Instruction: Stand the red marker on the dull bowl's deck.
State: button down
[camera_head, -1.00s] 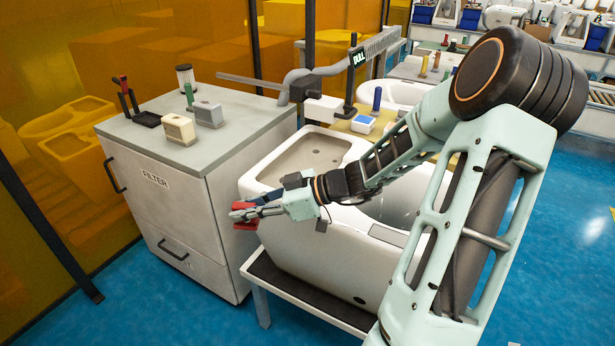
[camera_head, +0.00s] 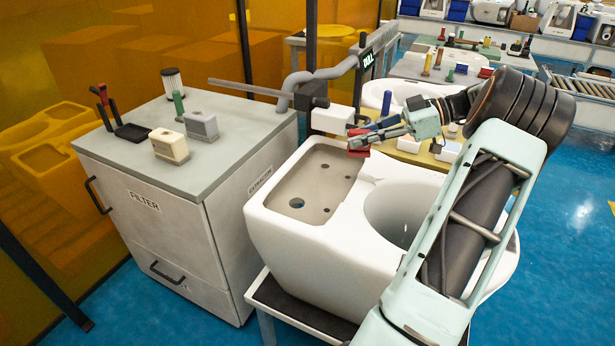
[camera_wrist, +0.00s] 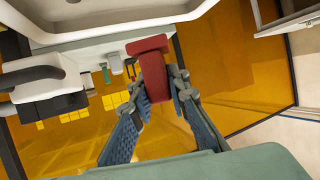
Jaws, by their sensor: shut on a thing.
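My gripper (camera_head: 373,136) is shut on the red marker (camera_head: 358,140) above the back right edge of the dull bowl's deck. The wrist view shows the red marker (camera_wrist: 153,75) gripped between the two fingertips (camera_wrist: 160,93), its wider end pointing away from my palm. The dull bowl (camera_head: 305,240) is the white toilet body beneath the DULL sign (camera_head: 367,58). Its deck (camera_head: 312,178) is a recessed grey-beige panel with several holes, left of the round bowl opening, and nothing stands on it. I cannot tell the exact gap between marker and bowl rim.
A grey filter cabinet (camera_head: 165,172) stands to the left, with a cream block (camera_head: 168,146), a grey block (camera_head: 201,125) and a green marker (camera_head: 178,106) on top. A horizontal bar with a white head (camera_head: 333,118) reaches over the bowl's back edge. Another white bowl (camera_head: 392,92) stands behind.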

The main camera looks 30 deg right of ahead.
jog(key=shift+w+d, duration=0.1)
jog(key=shift+w, duration=0.15)
jog(key=shift+a+f, duration=0.1)
jog(key=shift+a, duration=0.15)
jog(key=a+f, duration=0.2)
jog(key=a, duration=0.2)
jog(key=a+f, duration=0.3)
jog(key=a, duration=0.1)
jog(key=a+f+b, duration=0.1)
jog(key=a+f, duration=0.2)
jog(key=a, duration=0.1)
jog(key=shift+w, duration=0.15)
jog(key=shift+a+f, duration=0.6)
jog(key=shift+f, duration=0.05)
jog(key=shift+a+f, duration=0.15)
jog(key=shift+f, duration=1.55)
